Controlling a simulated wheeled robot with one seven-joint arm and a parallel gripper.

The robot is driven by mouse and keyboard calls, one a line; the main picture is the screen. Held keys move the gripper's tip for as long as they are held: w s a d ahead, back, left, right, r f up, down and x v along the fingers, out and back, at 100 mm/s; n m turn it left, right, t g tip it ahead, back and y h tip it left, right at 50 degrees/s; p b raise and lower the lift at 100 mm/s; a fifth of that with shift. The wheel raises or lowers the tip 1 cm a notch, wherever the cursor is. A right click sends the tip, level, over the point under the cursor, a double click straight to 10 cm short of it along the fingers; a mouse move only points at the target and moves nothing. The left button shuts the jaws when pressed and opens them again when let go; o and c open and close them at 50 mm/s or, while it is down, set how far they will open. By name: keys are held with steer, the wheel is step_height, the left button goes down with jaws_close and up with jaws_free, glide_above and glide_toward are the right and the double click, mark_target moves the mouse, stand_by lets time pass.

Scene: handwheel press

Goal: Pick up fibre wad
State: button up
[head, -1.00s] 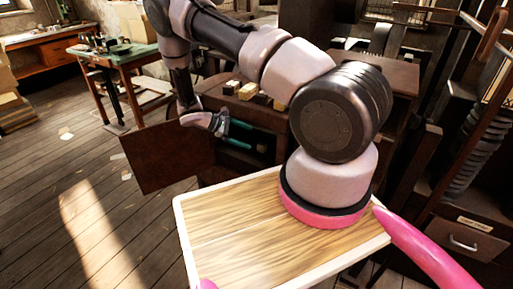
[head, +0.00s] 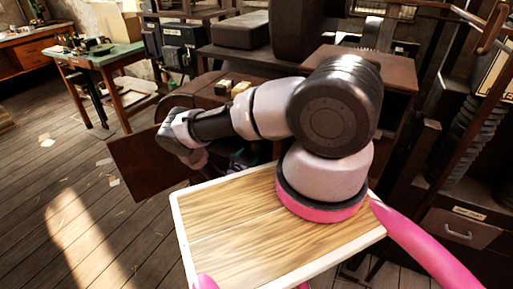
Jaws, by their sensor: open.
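I cannot make out the fibre wad for sure in the head view. My gripper (head: 238,160) is low in front of the dark cabinet, beside its open brown door (head: 143,166). The inside of the cabinet is mostly hidden behind my arm, so I cannot tell what lies between or near the fingers.
Small pale blocks (head: 240,88) stand on the cabinet top, just behind my arm. A green-topped table (head: 100,57) is at the far left. A drawer cabinet (head: 462,230) and dark machinery stand close on the right.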

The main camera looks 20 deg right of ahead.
mark_target(255, 145)
steer(key=x, duration=0.8)
steer(key=shift+w, duration=0.15)
steer(key=c, duration=1.4)
